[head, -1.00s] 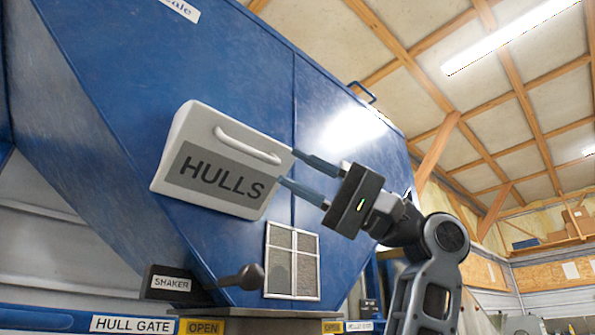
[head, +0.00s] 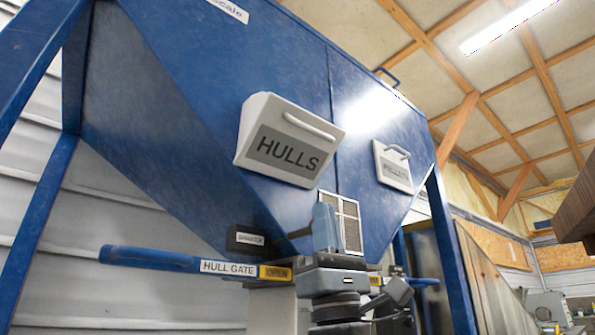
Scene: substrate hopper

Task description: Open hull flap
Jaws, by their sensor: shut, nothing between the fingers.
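The hull flap (head: 291,141) is a pale grey-white cover with a dark "HULLS" label and a bar handle (head: 309,126) along its upper part. It sits on the sloping blue face of the hopper (head: 180,130), and its left side shows as a thick wedge. I cannot tell whether it stands ajar. My gripper (head: 325,212) is below and a little right of the flap, pointing up, with its blue-grey fingers together. It appears apart from the flap and holds nothing. My gripper partly covers the mesh window behind it.
A second white flap (head: 393,166) with a handle is to the right. A blue hull gate lever (head: 150,258) runs across below, with a yellow label. A dark shaker box (head: 246,240) and a mesh window (head: 350,225) are near my gripper. Blue frame posts (head: 450,250) flank the hopper.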

